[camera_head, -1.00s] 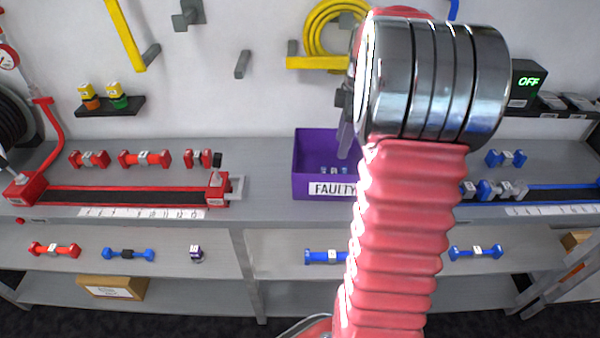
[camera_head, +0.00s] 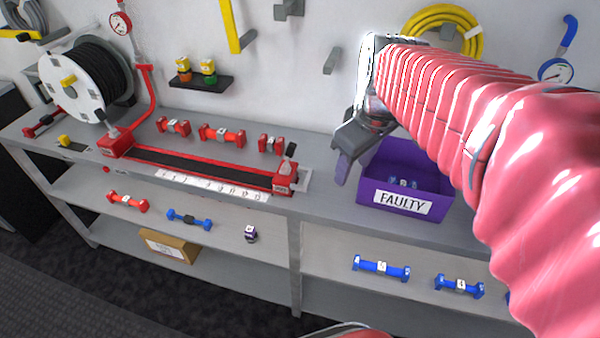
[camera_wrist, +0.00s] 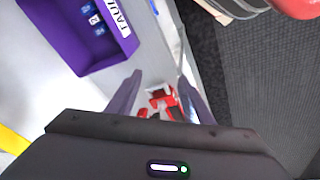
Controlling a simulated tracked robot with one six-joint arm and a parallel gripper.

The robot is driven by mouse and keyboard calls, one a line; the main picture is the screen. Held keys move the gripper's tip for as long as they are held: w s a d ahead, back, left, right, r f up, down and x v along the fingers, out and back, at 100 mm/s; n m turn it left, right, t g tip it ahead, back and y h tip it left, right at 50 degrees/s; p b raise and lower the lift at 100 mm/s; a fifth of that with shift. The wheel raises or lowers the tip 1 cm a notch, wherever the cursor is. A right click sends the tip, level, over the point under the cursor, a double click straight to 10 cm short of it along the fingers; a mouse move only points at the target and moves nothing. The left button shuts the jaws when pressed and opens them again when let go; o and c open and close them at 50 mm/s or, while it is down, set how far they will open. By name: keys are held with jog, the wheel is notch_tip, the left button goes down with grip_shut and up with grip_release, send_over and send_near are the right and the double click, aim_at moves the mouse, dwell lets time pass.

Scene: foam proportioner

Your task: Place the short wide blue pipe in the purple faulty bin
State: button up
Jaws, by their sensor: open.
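The purple bin marked FAULTY (camera_head: 440,207) stands on the upper shelf, right of centre, and is at top left in the wrist view (camera_wrist: 62,45). A small blue piece with pale labels (camera_head: 403,183) lies inside it; it also shows in the wrist view (camera_wrist: 97,20). My gripper (camera_head: 343,168) is open just left of the bin, with nothing between the fingers (camera_wrist: 158,92). Blue pipes lie on the lower shelf: a longer one (camera_head: 382,267), a shorter one (camera_head: 460,287) and one with a dark middle (camera_head: 189,219). I cannot tell which is the short wide one.
Red pipes (camera_head: 222,135) lie behind a red-ended track (camera_head: 200,167) on the upper shelf, left of the bin. A hose reel (camera_head: 85,85) stands at far left. A cardboard box (camera_head: 168,246) is on the bottom shelf. My arm hides the right side.

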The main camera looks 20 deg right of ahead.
jog(key=s+a+f+m+t, duration=0.2)
jog(key=s+a+m, duration=0.2)
jog(key=s+a, duration=0.5)
jog(key=shift+a+m, duration=0.3)
jog(key=shift+a, duration=0.4)
jog(key=shift+s, duration=0.1)
dwell(0.5)
